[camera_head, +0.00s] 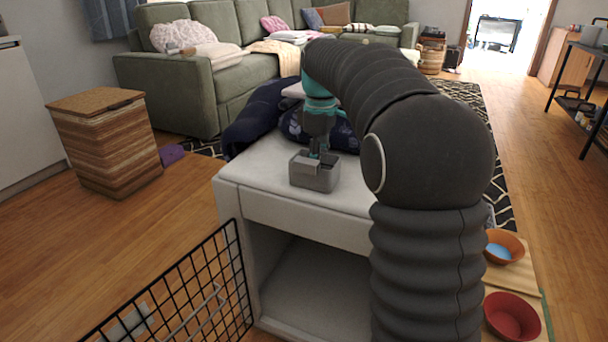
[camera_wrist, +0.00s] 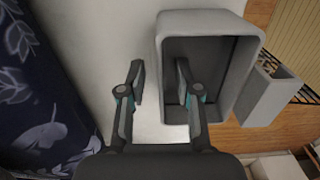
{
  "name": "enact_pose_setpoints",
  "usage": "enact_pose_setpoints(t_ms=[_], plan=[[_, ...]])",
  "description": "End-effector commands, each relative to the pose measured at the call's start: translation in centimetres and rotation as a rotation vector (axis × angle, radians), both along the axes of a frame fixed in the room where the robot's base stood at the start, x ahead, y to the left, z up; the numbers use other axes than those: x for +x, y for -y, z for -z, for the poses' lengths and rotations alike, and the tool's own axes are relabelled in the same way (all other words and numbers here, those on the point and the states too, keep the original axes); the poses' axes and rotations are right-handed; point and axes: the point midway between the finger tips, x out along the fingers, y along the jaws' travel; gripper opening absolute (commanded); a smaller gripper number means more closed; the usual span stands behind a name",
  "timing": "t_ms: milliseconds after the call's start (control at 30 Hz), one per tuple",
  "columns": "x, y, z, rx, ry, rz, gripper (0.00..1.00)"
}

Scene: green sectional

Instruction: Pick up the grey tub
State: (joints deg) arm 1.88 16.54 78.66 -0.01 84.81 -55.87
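The grey tub (camera_head: 316,180) stands upright near the front edge of the white cabinet top (camera_head: 270,162). It is a small open box, and its dark inside shows in the wrist view (camera_wrist: 210,22). My gripper (camera_head: 316,155) points down at the tub from above. In the wrist view my gripper (camera_wrist: 160,82) is open, with one finger outside the tub's left wall and the other over or inside its opening. The wall lies between the fingers, with a gap visible. Whether a finger touches it I cannot tell.
Dark blue patterned cloth (camera_wrist: 40,95) lies to the left in the wrist view. A black wire grid (camera_head: 185,295) stands before the cabinet. Two bowls, orange (camera_head: 505,246) and red (camera_head: 512,316), are at right.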

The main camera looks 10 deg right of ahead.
Motion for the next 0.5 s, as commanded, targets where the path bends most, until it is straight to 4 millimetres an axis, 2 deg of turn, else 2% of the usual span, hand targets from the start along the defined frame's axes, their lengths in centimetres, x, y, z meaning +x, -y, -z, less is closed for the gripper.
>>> enact_pose_setpoints(t_ms=[67, 200, 500], plan=[[0.0, -0.01, -0.04, 0.0, 0.0, 0.0, 0.33], [0.0, -0.01, -0.05, 0.0, 0.0, 0.0, 0.0], [0.01, -0.01, -0.07, 0.0, 0.0, 0.0, 0.0]])
